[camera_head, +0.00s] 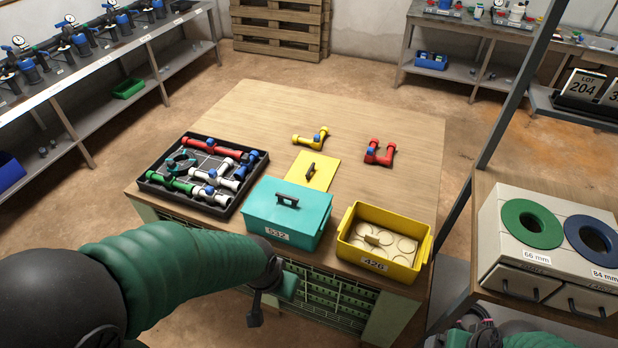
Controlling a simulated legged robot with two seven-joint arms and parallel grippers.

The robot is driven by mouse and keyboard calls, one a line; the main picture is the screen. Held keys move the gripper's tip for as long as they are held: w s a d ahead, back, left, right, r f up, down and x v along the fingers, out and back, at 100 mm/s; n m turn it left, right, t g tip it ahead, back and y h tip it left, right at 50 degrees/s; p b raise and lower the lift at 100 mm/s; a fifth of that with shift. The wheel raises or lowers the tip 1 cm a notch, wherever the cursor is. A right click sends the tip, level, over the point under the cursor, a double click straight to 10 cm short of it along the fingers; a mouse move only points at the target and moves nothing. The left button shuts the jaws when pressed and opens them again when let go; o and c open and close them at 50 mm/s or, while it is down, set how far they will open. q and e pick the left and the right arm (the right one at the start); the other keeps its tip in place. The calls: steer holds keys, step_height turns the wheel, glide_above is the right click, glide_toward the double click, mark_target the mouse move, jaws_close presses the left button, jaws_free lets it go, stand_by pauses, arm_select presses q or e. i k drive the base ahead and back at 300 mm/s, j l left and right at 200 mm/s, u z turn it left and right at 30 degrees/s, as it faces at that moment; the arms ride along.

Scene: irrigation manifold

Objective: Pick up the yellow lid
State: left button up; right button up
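The yellow lid (320,166) lies flat on the wooden table, behind the teal box, with a dark handle (310,171) on top. The yellow bin (346,222) labelled 426 stands open at the table's front right, with round recesses in a pale insert. The teal box (262,207) labelled 532 has its own teal lid on. My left gripper (270,300) is in front of the table's front edge, below the teal box and well apart from the yellow lid. Its finger opening is unclear.
A black tray (222,213) of pipe fittings sits at the table's left. A yellow fitting (303,140) and a red fitting (371,156) lie behind and right of the lid. The table's back and right are clear. A shelf post (515,85) and ring cabinet (490,225) stand right.

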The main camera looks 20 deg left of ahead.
mark_target(317, 171)
steer(key=i+j+z, duration=0.1)
steer(key=j, duration=0.25)
steer(key=i+j+z, duration=0.1)
steer(key=j, duration=0.3)
steer(key=i+j+z, duration=0.1)
steer(key=j, duration=0.25)
steer(key=i+j+z, duration=0.15)
steer(key=j, duration=0.25)
steer(key=i+j+z, duration=0.1)
steer(key=j, duration=0.3)
steer(key=i, duration=0.05)
